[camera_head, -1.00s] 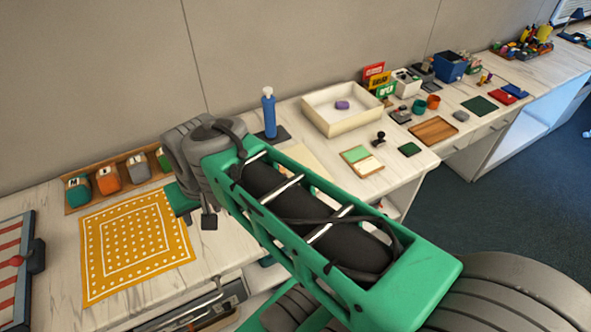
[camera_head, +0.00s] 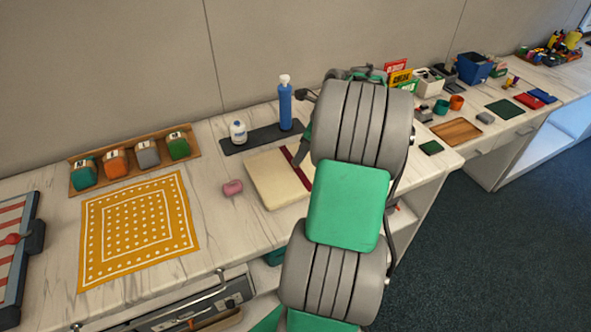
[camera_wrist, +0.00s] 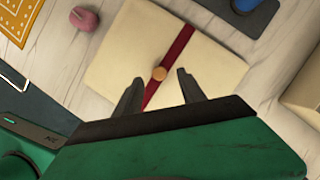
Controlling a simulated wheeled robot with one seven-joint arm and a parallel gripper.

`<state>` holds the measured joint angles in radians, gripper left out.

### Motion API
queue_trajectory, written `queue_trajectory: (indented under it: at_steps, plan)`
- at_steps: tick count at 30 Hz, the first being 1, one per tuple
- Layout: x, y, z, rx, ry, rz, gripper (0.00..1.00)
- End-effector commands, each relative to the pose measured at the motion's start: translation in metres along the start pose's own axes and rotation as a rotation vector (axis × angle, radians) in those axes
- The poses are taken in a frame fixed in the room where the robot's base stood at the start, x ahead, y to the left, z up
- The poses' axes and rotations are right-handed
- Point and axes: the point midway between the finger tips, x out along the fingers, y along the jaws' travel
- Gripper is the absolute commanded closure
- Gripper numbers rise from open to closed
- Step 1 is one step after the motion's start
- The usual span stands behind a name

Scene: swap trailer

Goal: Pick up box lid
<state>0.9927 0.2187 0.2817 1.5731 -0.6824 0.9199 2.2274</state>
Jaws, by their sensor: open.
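The box lid (camera_head: 265,180) is a flat cream panel with a dark red ribbon band, lying on the marble-look desk. In the wrist view the lid (camera_wrist: 120,55) fills the upper middle, with a round tan knob (camera_wrist: 159,74) on the band. My gripper (camera_wrist: 159,82) is open and empty over the lid, one finger on each side of the band, the knob showing between the fingertips. I cannot tell the height gap. In the head view my arm hides the lid's right part and most of the gripper.
A pink object (camera_head: 232,187) lies left of the lid. A blue bottle (camera_head: 285,105) and a small white bottle (camera_head: 238,131) stand behind it on a dark mat (camera_head: 262,139). A cream edge, perhaps the open box (camera_wrist: 304,88), shows at right in the wrist view.

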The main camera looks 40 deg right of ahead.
Motion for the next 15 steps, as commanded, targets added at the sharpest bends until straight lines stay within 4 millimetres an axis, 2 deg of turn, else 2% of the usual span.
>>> queue_trajectory:
  at_steps: [3, 6, 12, 15]
  plan:
    - [0.025, 0.002, -0.002, 0.000, 0.001, 0.004, 0.53]
    - [0.035, 0.002, -0.001, -0.002, 0.001, 0.002, 0.53]
    - [0.035, 0.002, -0.001, -0.002, 0.001, 0.000, 0.53]
    - [0.035, 0.002, -0.001, -0.002, 0.001, 0.000, 0.62]
